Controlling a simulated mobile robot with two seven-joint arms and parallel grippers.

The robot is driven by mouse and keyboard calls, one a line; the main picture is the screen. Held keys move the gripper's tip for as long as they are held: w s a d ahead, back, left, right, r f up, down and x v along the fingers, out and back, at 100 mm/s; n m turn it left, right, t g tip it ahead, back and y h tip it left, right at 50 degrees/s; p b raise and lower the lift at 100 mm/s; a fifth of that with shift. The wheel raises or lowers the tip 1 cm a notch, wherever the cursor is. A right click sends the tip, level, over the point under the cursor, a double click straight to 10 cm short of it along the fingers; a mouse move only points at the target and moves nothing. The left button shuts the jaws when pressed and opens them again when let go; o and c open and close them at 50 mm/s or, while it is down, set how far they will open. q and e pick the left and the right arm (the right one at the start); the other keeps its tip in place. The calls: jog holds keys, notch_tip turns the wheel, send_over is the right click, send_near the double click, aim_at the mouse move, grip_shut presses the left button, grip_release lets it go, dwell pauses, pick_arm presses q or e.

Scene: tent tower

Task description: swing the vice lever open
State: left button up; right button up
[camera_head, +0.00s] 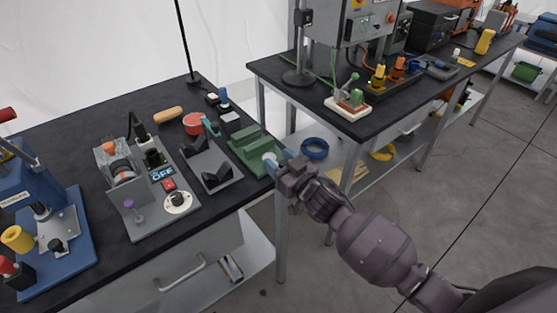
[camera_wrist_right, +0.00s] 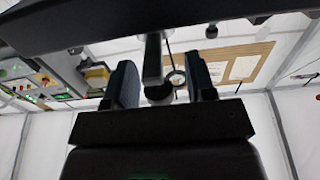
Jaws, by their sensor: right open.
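The green vice (camera_head: 248,146) sits at the right edge of the near bench, its jaws at the bench top. A pale blue rounded piece (camera_head: 268,160) shows at its near right end; I cannot tell if it is part of the vice or a fingertip. My right gripper (camera_head: 279,160) is at that end of the vice, over the bench edge. In the right wrist view its two fingers (camera_wrist_right: 161,82) are apart, with a dark grey bar (camera_wrist_right: 152,60) between them, apparently the vice lever. Contact with it is unclear. The lever is mostly hidden in the head view. My left gripper is out of view.
Left of the vice stand a grey V-block fixture (camera_head: 222,178), a grey switch panel (camera_head: 150,222) and a blue press (camera_head: 70,268). A red round container (camera_head: 194,123) is behind. A second bench (camera_head: 275,72) stands right, across a narrow gap. Open floor (camera_head: 460,190) lies to the right.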

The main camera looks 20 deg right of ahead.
jog(key=shift+w+a, duration=0.1)
jog(key=shift+w, duration=0.15)
jog(key=c, duration=0.8)
grip_shut()
